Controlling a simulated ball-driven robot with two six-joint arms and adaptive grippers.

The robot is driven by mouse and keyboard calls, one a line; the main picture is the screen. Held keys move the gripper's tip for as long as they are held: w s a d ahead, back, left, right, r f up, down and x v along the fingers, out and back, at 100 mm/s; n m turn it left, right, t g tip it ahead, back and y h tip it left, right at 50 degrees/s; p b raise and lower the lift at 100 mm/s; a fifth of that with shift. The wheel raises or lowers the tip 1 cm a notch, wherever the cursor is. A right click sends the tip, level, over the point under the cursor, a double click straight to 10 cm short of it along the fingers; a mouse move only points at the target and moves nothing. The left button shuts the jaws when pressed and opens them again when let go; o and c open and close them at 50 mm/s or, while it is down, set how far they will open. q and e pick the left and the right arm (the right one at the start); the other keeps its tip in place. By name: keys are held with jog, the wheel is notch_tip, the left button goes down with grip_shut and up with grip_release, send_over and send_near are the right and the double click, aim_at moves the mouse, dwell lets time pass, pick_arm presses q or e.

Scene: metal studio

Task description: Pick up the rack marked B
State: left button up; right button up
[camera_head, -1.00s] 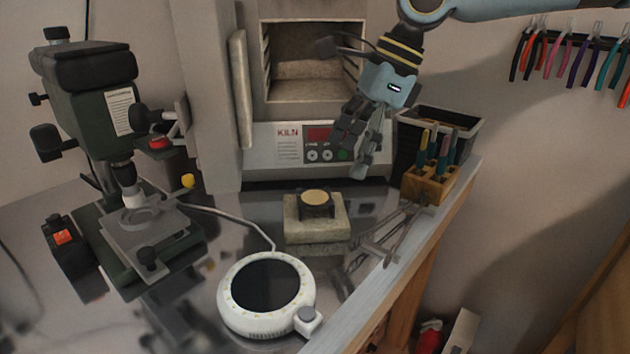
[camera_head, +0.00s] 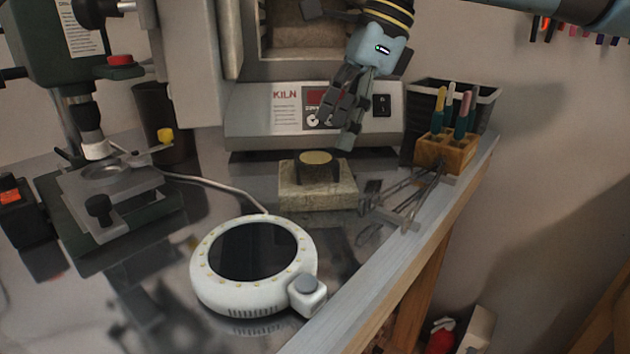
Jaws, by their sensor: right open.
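I cannot make out a letter B on anything in view. My right gripper (camera_head: 337,133) is open and empty. It points down in front of the kiln's control panel, left of the wooden block and above and a little right of a pale block (camera_head: 318,190). My left gripper is not in view.
The kiln (camera_head: 300,125) stands open at the back, with a dark mesh bin (camera_head: 478,105) to its right. A round white device (camera_head: 255,268) is in front, and a green bench machine (camera_head: 95,190) stands left.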

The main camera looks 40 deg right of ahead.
aim_at(324, 156)
jog(key=shift+d+b+x, duration=0.2)
jog(key=shift+b+x, duration=0.25)
jog(key=shift+x, duration=2.15)
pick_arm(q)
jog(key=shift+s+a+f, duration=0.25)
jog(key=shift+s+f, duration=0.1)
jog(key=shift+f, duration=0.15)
pick_arm(e)
jog(key=shift+w, duration=0.15)
jog(key=c, duration=1.2)
jog(key=shift+c, duration=0.3)
